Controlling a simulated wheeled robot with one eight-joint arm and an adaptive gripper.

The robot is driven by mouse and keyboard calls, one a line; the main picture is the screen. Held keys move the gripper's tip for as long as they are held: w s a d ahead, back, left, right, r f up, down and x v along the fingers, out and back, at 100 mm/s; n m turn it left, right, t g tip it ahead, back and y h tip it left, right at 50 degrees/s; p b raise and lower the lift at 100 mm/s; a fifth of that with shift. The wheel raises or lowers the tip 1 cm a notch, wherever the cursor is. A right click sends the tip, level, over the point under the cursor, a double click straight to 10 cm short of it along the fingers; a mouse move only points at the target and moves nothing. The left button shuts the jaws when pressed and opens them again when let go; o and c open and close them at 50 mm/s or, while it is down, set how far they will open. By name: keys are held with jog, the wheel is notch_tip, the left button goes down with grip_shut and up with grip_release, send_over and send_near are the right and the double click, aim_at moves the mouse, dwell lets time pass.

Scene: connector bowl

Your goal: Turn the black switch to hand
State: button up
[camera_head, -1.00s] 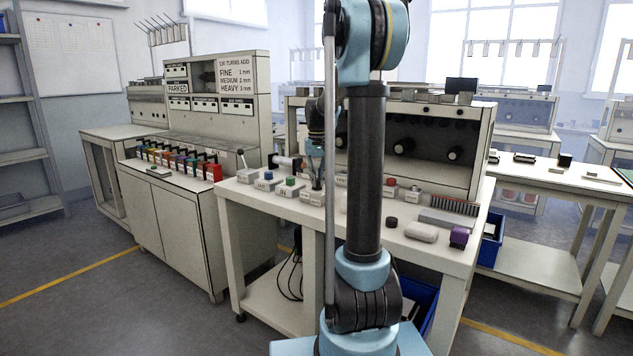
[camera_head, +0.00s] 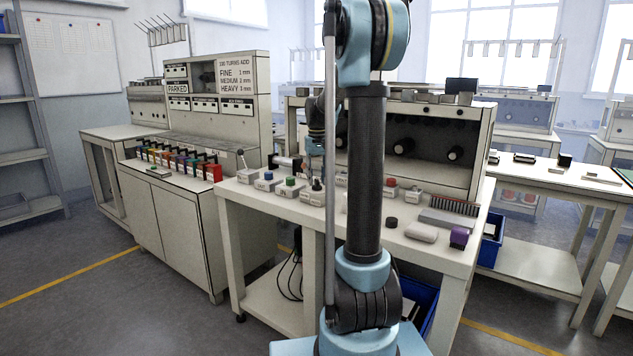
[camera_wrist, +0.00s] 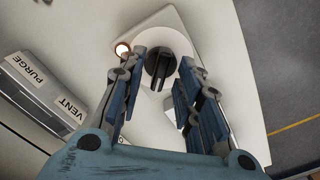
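The black switch (camera_wrist: 160,68) is a round knob with a raised bar, on a white disc on a pale box. In the wrist view its bar runs roughly up and down, slightly tilted. I cannot read any position marks around it. My gripper (camera_wrist: 163,58) is open, with a finger to either side of the knob and visible gaps between. In the head view the black switch (camera_head: 317,184) stands on its box on the bench, below my gripper (camera_head: 316,166), apart from it.
A small round lamp (camera_wrist: 122,49) glows beside the disc. A box labelled PURGE and VENT (camera_wrist: 45,90) is at left. Blue (camera_head: 268,177) and green (camera_head: 291,181) button boxes stand left of the switch. My arm hides part of the bench.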

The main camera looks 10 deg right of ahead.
aim_at(317, 180)
notch_tip(317, 180, up, 11)
dwell(0.4)
jog(key=shift+r, duration=0.1)
jog(key=s+f, duration=0.8)
jog(key=s, duration=0.4)
jog(key=s+f+t, duration=0.1)
jog(key=s+f, duration=0.7)
jog(key=s, duration=0.5)
jog(key=s+f+t, duration=0.1)
jog(key=s+f, duration=0.7)
jog(key=s, duration=0.4)
jog(key=shift+s+a+f, duration=0.15)
jog(key=shift+a+f, duration=0.05)
jog(key=shift+f, duration=0.15)
jog(key=shift+w+f, duration=0.2)
jog(key=shift+w, duration=0.25)
